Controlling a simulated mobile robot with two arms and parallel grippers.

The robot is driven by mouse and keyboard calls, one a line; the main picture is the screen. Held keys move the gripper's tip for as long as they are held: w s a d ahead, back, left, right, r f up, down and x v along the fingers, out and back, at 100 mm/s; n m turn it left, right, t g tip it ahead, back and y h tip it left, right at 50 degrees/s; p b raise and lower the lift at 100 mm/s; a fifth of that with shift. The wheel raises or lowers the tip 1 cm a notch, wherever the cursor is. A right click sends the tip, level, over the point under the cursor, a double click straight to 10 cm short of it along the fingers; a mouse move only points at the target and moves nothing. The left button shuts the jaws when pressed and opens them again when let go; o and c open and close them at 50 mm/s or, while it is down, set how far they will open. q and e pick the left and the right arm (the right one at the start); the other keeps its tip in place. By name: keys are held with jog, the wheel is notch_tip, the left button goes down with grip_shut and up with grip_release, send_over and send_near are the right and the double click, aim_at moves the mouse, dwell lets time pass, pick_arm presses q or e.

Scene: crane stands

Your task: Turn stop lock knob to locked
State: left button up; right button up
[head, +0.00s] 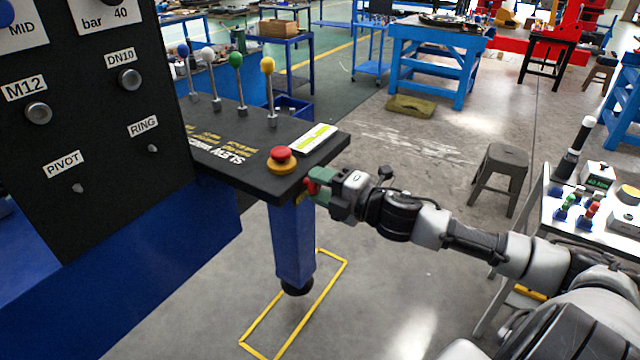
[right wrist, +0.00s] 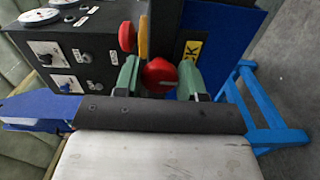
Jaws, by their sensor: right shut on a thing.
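The stop lock knob is red and sits on the end face of the black console. It shows between my green fingertips in the right wrist view (right wrist: 158,75), and a small red part of it shows in the head view (head: 311,187). My right gripper (head: 318,182) is shut on the knob, one finger on each side; it also shows in the right wrist view (right wrist: 159,78). A yellow label (right wrist: 192,50) beside the knob shows the letters "CK". The knob's pointer or mark cannot be made out. My left gripper is not in view.
A red mushroom button (head: 283,155) on a yellow base stands on the console top (head: 240,150), just above the right gripper. Several levers with coloured balls stand behind it. A blue post (head: 292,245) is below. A stool (head: 500,170) and an equipment table stand right.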

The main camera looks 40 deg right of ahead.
jog(key=o, duration=0.9)
jog(key=shift+s, duration=0.1)
jog(key=shift+s+d+f+b, duration=0.2)
jog(key=shift+s+d+b, duration=0.1)
jog(key=shift+s, duration=0.15)
jog(key=v, duration=0.9)
jog(key=shift+s+r, duration=0.2)
jog(key=shift+s, duration=0.1)
